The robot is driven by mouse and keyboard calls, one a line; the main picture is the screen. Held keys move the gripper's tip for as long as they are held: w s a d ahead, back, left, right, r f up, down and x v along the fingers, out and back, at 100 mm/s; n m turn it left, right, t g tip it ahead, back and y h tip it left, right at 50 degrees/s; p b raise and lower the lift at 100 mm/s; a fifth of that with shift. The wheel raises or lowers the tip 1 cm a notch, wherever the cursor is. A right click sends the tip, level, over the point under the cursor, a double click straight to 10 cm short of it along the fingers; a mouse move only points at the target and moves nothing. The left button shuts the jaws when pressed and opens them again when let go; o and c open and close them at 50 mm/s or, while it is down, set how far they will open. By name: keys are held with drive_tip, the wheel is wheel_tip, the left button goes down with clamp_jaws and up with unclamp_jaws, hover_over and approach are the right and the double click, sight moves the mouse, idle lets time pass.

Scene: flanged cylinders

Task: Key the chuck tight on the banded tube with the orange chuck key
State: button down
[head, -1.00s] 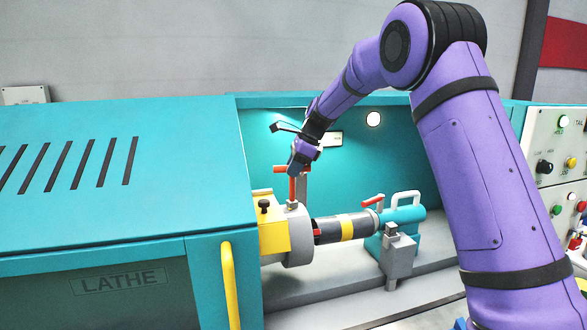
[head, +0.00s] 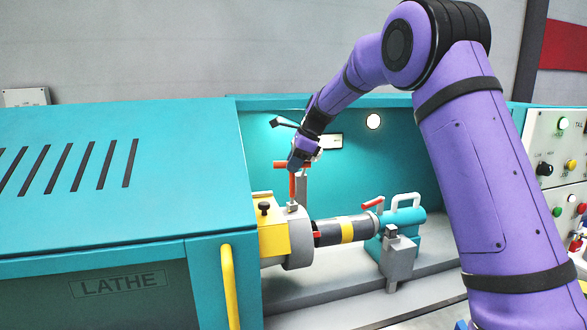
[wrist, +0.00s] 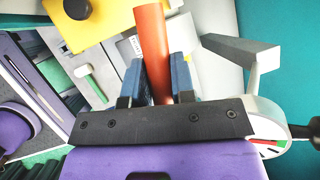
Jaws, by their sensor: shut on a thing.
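The orange chuck key (head: 292,186) stands upright over the grey chuck (head: 298,245), its crossbar at the top. My gripper (head: 298,164) is shut on the key near its crossbar. In the wrist view the orange key (wrist: 153,45) lies between the blue fingers of my gripper (wrist: 159,78). The key's lower end meets a small grey block on top of the chuck; I cannot tell how deep it sits. The banded tube (head: 367,224), dark grey with a yellow band, lies level from the chuck's face towards the tailstock.
The teal tailstock (head: 408,217) with a red lever (head: 372,203) stands at the tube's right end. A yellow block (head: 273,238) with a black knob (head: 264,208) sits left of the chuck. The lathe's teal cover (head: 120,180) fills the left. A control panel (head: 556,160) is at right.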

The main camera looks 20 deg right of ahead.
drive_tip(key=shift+r, duration=2.6)
drive_tip(key=shift+s, duration=0.1)
